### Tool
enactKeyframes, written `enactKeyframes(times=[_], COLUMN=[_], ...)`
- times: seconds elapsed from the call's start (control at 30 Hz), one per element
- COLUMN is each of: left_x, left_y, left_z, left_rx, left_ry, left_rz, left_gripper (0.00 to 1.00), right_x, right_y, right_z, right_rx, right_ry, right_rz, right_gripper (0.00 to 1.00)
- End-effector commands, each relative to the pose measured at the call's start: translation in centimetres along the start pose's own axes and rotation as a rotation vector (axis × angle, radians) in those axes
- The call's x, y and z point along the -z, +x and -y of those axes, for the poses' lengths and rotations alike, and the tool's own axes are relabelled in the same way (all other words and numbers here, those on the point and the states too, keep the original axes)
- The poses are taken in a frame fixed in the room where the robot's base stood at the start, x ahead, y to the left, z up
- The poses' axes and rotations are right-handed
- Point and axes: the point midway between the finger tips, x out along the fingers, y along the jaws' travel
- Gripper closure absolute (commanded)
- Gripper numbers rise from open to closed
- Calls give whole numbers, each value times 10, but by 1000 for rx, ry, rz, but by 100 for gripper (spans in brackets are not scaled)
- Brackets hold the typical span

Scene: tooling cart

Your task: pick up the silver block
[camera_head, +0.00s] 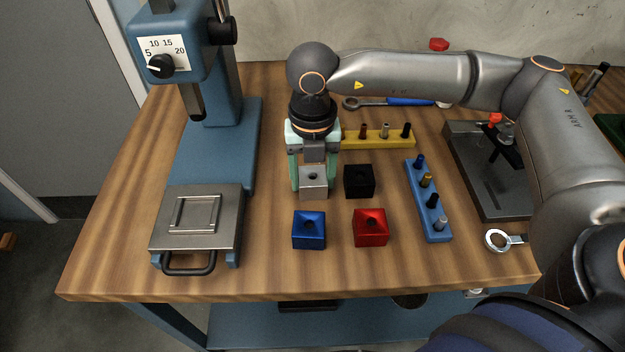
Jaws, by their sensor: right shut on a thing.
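I cannot tell whether the block still touches the table. My left gripper is not in view.
A black block (359,181) stands close to the right, with a blue block (309,230) and a red block (370,227) in front. A yellow peg rack (380,139) and a blue peg rack (428,200) lie nearby. A blue press (213,140) stands left. A grey fixture (487,178) is at right.

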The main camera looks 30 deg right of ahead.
Motion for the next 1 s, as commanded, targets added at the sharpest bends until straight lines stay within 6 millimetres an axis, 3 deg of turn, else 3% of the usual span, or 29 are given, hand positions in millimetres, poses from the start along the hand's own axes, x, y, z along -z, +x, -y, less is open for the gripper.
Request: enactKeyframes(times=[0.57, 0.73, 1.0], left_x=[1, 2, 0], left_y=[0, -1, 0], left_z=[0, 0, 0], left_rx=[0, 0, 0], left_ry=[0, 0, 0], left_rz=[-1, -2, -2], left_gripper=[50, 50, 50], right_x=[-1, 0, 34], right_y=[-11, -36, -96], right_z=[-1, -2, -43], right_rx=[-3, -4, -4], right_ry=[1, -1, -9], right_rz=[4, 6, 6], right_gripper=[100, 100, 100])
